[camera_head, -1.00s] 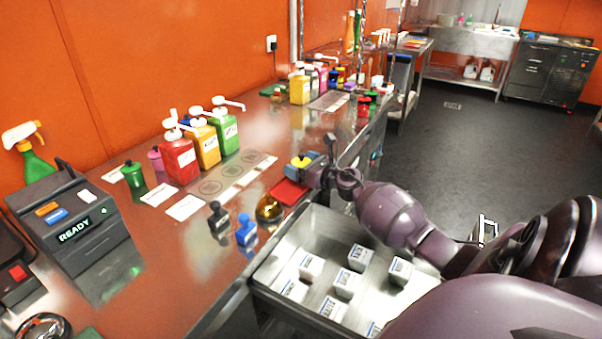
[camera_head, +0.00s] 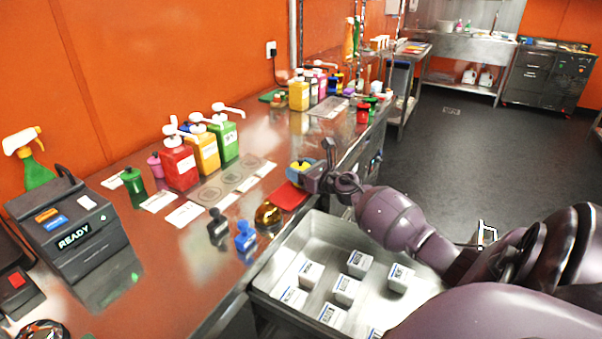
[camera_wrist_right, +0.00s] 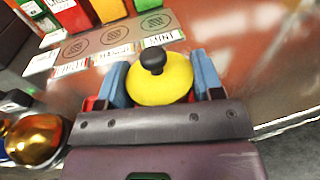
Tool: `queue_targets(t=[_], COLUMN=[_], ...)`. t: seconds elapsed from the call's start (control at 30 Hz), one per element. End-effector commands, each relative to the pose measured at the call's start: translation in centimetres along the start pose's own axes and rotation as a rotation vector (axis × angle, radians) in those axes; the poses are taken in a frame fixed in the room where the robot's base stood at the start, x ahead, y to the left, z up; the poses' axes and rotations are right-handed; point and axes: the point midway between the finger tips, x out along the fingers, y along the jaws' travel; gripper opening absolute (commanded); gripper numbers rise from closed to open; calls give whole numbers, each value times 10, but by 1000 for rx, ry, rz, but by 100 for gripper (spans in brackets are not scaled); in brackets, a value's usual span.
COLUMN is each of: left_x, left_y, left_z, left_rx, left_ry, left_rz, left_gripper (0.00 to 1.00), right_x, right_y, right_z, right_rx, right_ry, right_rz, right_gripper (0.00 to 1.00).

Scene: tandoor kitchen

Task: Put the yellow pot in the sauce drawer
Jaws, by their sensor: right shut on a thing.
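The yellow pot (camera_wrist_right: 160,82) has a black knob on its lid and sits between the blue fingers of my right gripper (camera_wrist_right: 162,88), which is shut on it. In the head view the yellow pot (camera_head: 297,168) is mostly hidden by my right gripper (camera_head: 307,172), at the counter's front edge beside a red mat. I cannot tell whether the pot touches the counter. An open steel drawer (camera_head: 270,262) holding several white labelled boxes (camera_head: 347,289) juts out below the counter, nearer than the gripper; I take it as the sauce drawer. My left gripper is not in view.
A black bottle (camera_head: 217,228), a blue bottle (camera_head: 245,237) and a gold dome (camera_head: 268,214) stand by the counter edge near the drawer. Red (camera_head: 180,165), orange and green pump bottles stand behind. The drawer has bare floor between its boxes and the back wall.

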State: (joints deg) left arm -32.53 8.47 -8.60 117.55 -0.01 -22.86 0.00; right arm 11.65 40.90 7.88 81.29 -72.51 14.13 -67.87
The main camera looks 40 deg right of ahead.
Motion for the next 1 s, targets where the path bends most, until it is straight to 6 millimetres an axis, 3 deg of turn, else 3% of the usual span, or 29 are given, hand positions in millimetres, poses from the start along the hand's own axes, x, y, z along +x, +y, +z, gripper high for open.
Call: queue_targets(t=[0.03, 0.2, 0.4, 0.6, 1.0], left_x=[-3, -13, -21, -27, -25], left_y=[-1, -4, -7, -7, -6], left_z=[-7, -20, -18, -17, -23], left_rx=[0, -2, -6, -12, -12], left_ry=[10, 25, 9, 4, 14], left_rz=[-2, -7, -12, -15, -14], left_gripper=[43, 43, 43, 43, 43], right_x=[0, -2, -4, -5, -5], right_y=[-1, -1, -1, 0, -3], right_z=[16, 51, 82, 94, 98], right_rx=[-7, -10, -8, -4, -7], right_ry=[-9, -12, -9, -5, -3], right_rz=[1, 2, 1, 1, -12], right_gripper=[30, 30, 30, 30, 30])
